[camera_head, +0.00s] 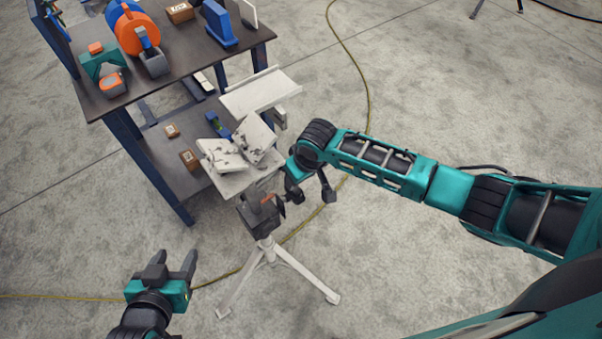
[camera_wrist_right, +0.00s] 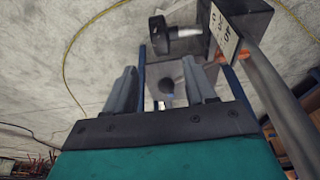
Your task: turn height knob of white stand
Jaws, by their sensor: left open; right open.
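The white stand (camera_head: 262,249) stands upright on splayed white legs, with a dark block (camera_head: 258,219) on its column. In the right wrist view, a black knob (camera_wrist_right: 159,36) on a short shaft sticks out from the side of the dark block (camera_wrist_right: 240,22), which carries a white scale plate. My right gripper (camera_head: 310,190) is open beside the block in the head view. In the right wrist view its jaws (camera_wrist_right: 160,78) are empty, and the knob lies beyond the fingertips. My left gripper (camera_head: 174,260) is open and empty, left of the stand and apart from it.
A dark workbench (camera_head: 185,70) with a lower shelf carries tools, an orange and blue reel (camera_head: 128,28) and small boxes. White trays and parts (camera_head: 262,92) sit above the stand, next to the bench. A yellow cable (camera_head: 366,85) runs along the concrete floor. The floor right of the stand is clear.

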